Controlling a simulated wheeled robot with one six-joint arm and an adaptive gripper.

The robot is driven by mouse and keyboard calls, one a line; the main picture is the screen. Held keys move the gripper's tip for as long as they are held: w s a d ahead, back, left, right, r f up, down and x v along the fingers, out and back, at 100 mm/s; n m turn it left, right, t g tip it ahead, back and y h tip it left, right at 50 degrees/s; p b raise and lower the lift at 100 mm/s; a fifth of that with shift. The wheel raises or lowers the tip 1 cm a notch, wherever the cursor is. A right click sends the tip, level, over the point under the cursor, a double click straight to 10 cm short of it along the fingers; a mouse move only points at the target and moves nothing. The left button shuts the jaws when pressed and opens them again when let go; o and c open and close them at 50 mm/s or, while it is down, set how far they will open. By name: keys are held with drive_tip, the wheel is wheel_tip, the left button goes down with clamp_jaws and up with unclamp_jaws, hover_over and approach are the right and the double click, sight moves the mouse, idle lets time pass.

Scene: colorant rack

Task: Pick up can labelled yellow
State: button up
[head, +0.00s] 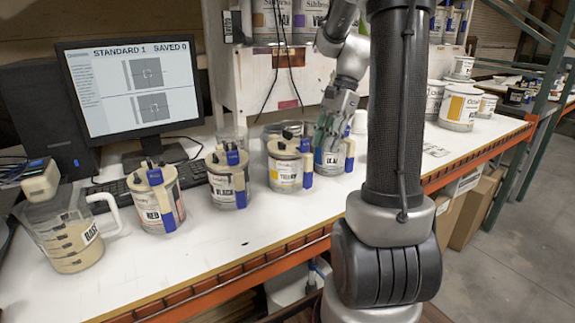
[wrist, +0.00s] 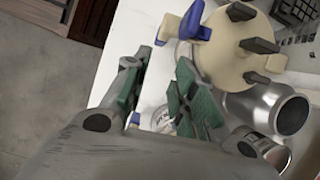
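The can labelled yellow (head: 287,168) stands upright on the white bench in the head view, with a beige lid and a blue-and-black dispensing pump. In the wrist view, a beige lid with black knobs (wrist: 232,45), likely this can's, lies to the right of my fingers. My gripper (head: 337,122) is above and right of the yellow can, over the can labelled blue (head: 333,160). In the wrist view my gripper (wrist: 160,78) has its green fingers apart with no can held between them. The fingers partly hide a white labelled can below them.
The black can (head: 227,182) and red can (head: 155,203) stand left of the yellow one. A base jug (head: 68,240) is at the far left. A monitor (head: 132,85) stands behind. A silver container (wrist: 278,108) sits beside the beige lid. The bench front is clear.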

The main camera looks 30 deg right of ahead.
sight(311, 180)
drive_tip(key=shift+s+a+x, duration=0.1)
drive_tip(key=shift+a+x, duration=0.1)
drive_tip(key=shift+x, duration=2.6)
drive_tip(key=shift+s+a+x, duration=0.1)
drive_tip(key=shift+a+x, duration=0.05)
drive_tip(key=shift+x, duration=2.6)
drive_tip(key=shift+r, duration=0.15)
clamp_jaws()
